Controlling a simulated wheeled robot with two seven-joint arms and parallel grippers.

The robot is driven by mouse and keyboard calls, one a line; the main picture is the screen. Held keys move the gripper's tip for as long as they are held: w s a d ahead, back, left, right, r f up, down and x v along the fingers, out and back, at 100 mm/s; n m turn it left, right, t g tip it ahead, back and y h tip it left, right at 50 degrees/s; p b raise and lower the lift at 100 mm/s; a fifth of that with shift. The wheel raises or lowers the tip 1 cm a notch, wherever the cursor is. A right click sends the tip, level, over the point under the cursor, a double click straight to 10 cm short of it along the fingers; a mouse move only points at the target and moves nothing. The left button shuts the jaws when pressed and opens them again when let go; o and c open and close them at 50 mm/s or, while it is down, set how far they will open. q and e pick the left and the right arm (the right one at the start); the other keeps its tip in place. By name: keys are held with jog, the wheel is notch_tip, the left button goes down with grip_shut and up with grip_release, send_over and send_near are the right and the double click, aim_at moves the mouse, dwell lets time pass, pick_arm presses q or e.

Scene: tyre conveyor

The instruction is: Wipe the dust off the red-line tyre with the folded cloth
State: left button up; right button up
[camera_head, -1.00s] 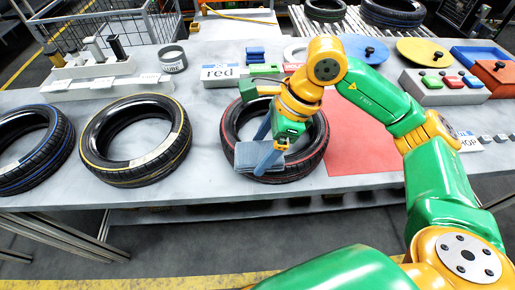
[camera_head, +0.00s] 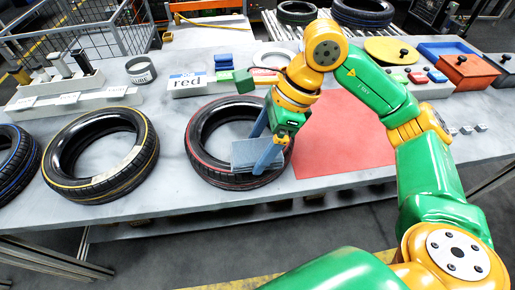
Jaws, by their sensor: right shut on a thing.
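The red-line tyre (camera_head: 208,165) lies flat on the grey table, a thin red line round its upper side. The folded cloth (camera_head: 245,154) is a grey-blue pad at the front right part of this tyre. My right gripper (camera_head: 266,150) is shut on the cloth and holds it over the tyre's front rim. The cloth seems to touch the tyre, but the contact is partly hidden. My gripper and wrist hide the tyre's right side. I cannot make out dust on the tyre. My left gripper does not show.
A yellow-line tyre (camera_head: 60,160) and a blue-line tyre (camera_head: 14,168) lie to the left. A red mat (camera_head: 345,135) lies on the right. Behind stand a "red" sign block (camera_head: 202,84), a grey tin (camera_head: 141,71) and a yellow disc (camera_head: 390,50). Bare table shows between the tyres.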

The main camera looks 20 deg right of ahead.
jog(key=r+p, duration=0.1)
jog(key=r, duration=0.2)
jog(key=shift+a+p, duration=0.35)
jog(key=shift+p, duration=0.05)
jog(key=shift+p+v, duration=0.8)
jog(key=shift+v, duration=0.25)
jog(key=shift+w+a+r, duration=0.1)
jog(key=shift+a+r, duration=0.2)
jog(key=shift+r, duration=0.05)
jog(key=shift+f, duration=0.1)
